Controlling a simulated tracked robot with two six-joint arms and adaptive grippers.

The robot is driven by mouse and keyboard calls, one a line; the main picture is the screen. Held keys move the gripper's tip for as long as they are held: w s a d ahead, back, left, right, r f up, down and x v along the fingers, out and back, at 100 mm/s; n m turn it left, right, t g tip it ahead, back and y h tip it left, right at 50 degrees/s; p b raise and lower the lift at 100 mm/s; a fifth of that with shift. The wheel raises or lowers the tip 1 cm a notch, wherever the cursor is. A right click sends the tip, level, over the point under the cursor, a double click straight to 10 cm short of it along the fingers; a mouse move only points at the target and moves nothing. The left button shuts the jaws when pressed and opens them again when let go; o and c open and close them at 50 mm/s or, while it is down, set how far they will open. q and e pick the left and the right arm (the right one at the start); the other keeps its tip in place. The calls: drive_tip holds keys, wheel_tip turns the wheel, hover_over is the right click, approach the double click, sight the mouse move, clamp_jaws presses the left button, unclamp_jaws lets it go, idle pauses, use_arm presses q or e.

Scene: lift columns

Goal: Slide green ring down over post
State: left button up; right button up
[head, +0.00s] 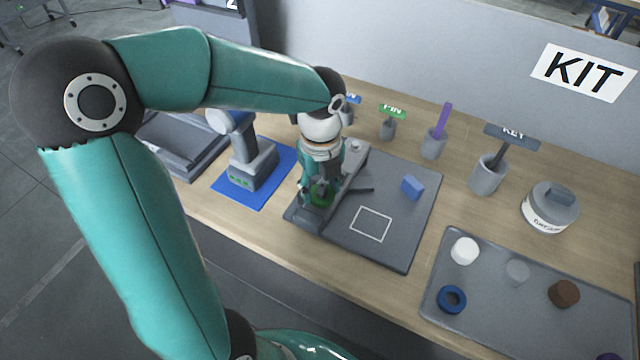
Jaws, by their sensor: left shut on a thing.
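My left gripper (318,188) points down over the left part of the grey work board (395,238). It is shut on the green ring (322,196), of which only a little shows between and below the fingers. The ring is low, close to the grey fixture (312,217) on the board. The post is hidden behind my gripper and the ring, so I cannot tell how far the ring is around it. My right gripper is not in view.
A blue block (412,187) lies on the board. A grey tray (536,318) at the right holds a blue ring (452,299), a white cylinder (464,251) and a brown piece (564,293). Holders with labelled tools stand behind. A press-like device (250,165) on a blue mat stands left.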

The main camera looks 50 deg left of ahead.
use_arm(q)
drive_tip(key=shift+f, duration=0.45)
idle(0.5)
drive_tip(key=o, duration=1.3)
drive_tip(key=shift+c, duration=0.2)
drive_tip(key=o, duration=0.4)
drive_tip(key=shift+r, duration=0.25)
drive_tip(key=shift+r+p, duration=0.7)
drive_tip(key=shift+r, duration=0.05)
drive_tip(key=shift+r, duration=0.1)
